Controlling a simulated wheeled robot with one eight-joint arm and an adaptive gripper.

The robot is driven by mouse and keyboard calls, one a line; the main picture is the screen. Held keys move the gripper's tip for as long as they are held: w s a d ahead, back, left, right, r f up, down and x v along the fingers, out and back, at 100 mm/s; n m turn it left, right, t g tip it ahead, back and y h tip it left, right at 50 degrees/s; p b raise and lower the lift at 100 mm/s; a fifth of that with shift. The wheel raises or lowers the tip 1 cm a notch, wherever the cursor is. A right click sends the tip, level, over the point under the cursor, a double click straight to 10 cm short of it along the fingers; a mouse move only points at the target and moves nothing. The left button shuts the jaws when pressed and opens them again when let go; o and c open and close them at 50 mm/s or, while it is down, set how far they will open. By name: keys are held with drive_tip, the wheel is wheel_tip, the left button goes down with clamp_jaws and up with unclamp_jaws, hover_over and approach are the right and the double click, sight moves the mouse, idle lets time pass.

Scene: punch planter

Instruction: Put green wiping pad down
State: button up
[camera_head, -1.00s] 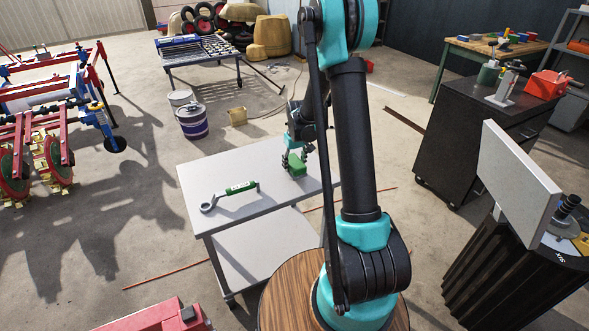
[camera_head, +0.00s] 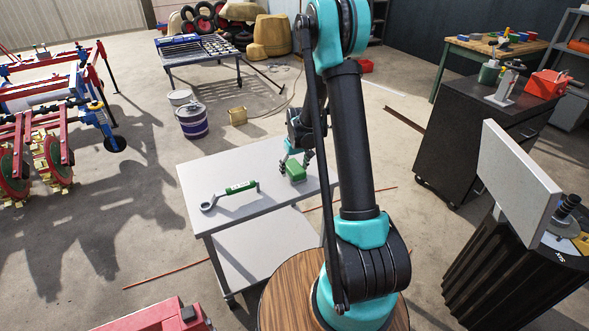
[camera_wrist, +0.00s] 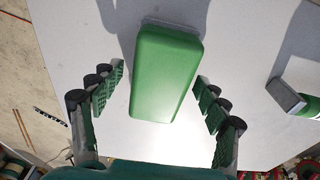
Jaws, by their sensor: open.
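The green wiping pad (camera_head: 295,171) rests on the white table (camera_head: 215,166), near its right side. It also shows in the wrist view (camera_wrist: 166,72), where it lies flat on the white surface. My gripper (camera_head: 294,158) is just above and behind the pad in the head view. In the wrist view my gripper (camera_wrist: 157,100) is open, with one finger on each side of the pad and a visible gap on both sides. Part of my arm hides the table's far right area in the head view.
A green-and-grey wrench-like tool (camera_head: 229,195) lies on the table to the left of the pad. A dark cabinet (camera_head: 470,140) stands at the right.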

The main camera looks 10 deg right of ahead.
sight(296, 168)
drive_tip(key=shift+r, duration=0.1)
wheel_tip(296, 168, up, 12)
drive_tip(key=s+f, duration=0.1)
drive_tip(key=s+d+m+t, duration=0.1)
drive_tip(key=s+d, duration=0.1)
drive_tip(key=s, duration=1.2)
drive_tip(key=s+d+r+m+t, duration=0.1)
drive_tip(key=s+d+m, duration=0.1)
drive_tip(key=s, duration=1.3)
drive_tip(key=shift+s+r+m+t, duration=0.15)
drive_tip(key=shift+r+m+t, duration=0.15)
drive_tip(key=shift+t, duration=0.1)
drive_tip(key=shift+o, duration=0.2)
